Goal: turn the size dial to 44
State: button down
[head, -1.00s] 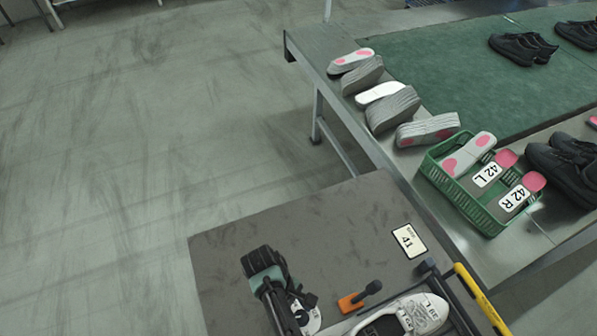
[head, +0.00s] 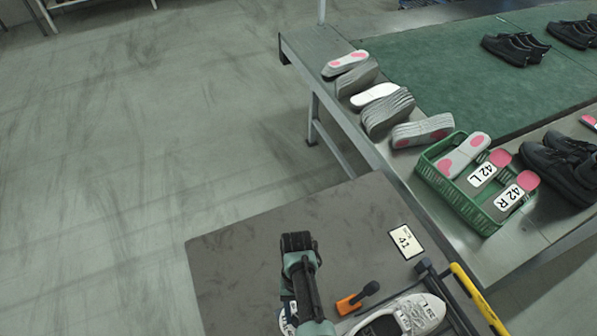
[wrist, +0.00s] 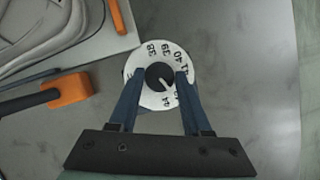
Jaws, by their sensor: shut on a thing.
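The size dial (wrist: 151,97) is a white disc with black numbers around a dark round knob (wrist: 155,70), in the middle of the wrist view. I read 38, 39 and 40 along its far side; the right finger covers part of the numbers. A pale pointer line on the knob points to the lower right; I cannot tell exactly which number it meets. My gripper (wrist: 161,73) has its two blue fingers shut on the knob, one on each side. In the head view my arm partly hides the dial (head: 287,318).
An orange block with a black lever (head: 349,304) and a pale shoe (head: 412,314) are right of the dial. A size card (head: 406,243), seemingly 41, lies on the brown tabletop (head: 345,222). A green crate (head: 462,200) with insoles stands on the bench behind.

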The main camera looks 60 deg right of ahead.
jog(key=m, duration=0.2)
jog(key=m+t+p, duration=0.1)
jog(key=m, duration=0.1)
jog(key=shift+s+m+t+y, duration=0.2)
jog(key=shift+m+t+y, duration=0.1)
jog(key=shift+m+y, duration=0.1)
jog(key=shift+f, duration=0.1)
jog(key=shift+c, duration=1.8)
grip_release()
jog(key=v, duration=1.3)
